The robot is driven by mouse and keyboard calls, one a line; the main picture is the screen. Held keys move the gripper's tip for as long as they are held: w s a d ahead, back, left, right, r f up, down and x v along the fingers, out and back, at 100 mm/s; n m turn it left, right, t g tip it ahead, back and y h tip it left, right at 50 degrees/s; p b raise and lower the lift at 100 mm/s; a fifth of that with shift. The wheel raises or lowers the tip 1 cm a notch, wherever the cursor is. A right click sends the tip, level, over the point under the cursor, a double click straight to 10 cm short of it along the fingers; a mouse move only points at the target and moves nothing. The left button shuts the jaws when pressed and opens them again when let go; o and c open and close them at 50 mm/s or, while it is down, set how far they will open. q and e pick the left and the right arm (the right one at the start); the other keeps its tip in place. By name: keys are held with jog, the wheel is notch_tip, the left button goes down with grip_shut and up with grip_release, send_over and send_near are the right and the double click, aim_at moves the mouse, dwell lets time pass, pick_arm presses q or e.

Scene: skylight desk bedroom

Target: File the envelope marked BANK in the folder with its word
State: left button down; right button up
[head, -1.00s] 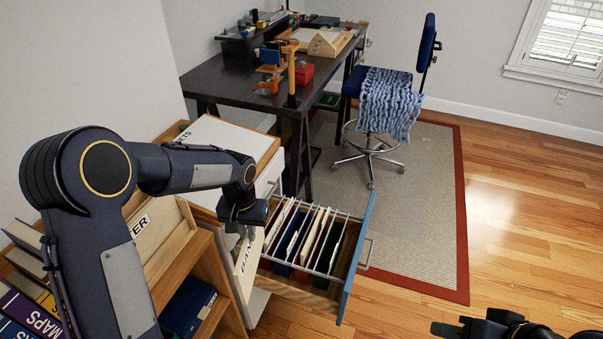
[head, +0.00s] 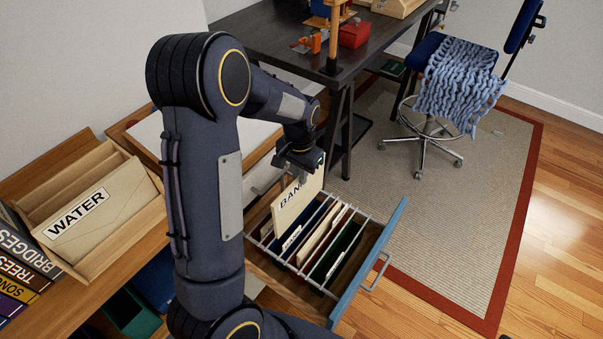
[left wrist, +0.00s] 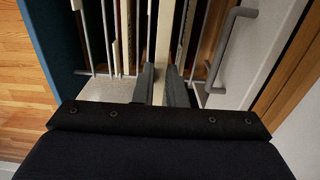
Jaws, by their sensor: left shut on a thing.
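My left gripper (head: 301,178) is shut on the cream envelope marked BANK (head: 292,212). The envelope hangs upright over the back-left part of the open drawer (head: 366,262), and its lower edge is close to the folders, so I cannot tell whether it is inside one. In the left wrist view the two fingers (left wrist: 160,88) clasp the envelope (left wrist: 162,48) edge-on above the drawer's rails. Hanging folders (head: 338,246) in several colours fill the drawer, with cream tabs; the tab words are too small to read. My right gripper is out of view.
A wooden tray (head: 152,222) with an envelope marked WATER (head: 98,208) stands at left, near book spines (head: 22,262). A dark desk (head: 285,38) stands behind, and a blue chair (head: 455,62) with a knitted throw is at right.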

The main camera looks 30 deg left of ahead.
aim_at(300, 186)
pick_arm(q)
notch_tip(300, 186, down, 13)
jog(key=b, duration=0.9)
jog(key=shift+b, duration=0.3)
jog(key=c, duration=1.4)
grip_release()
jog(key=shift+r, duration=0.15)
notch_tip(300, 186, up, 8)
jog(key=shift+f+p, duration=0.2)
jog(key=shift+p, duration=0.1)
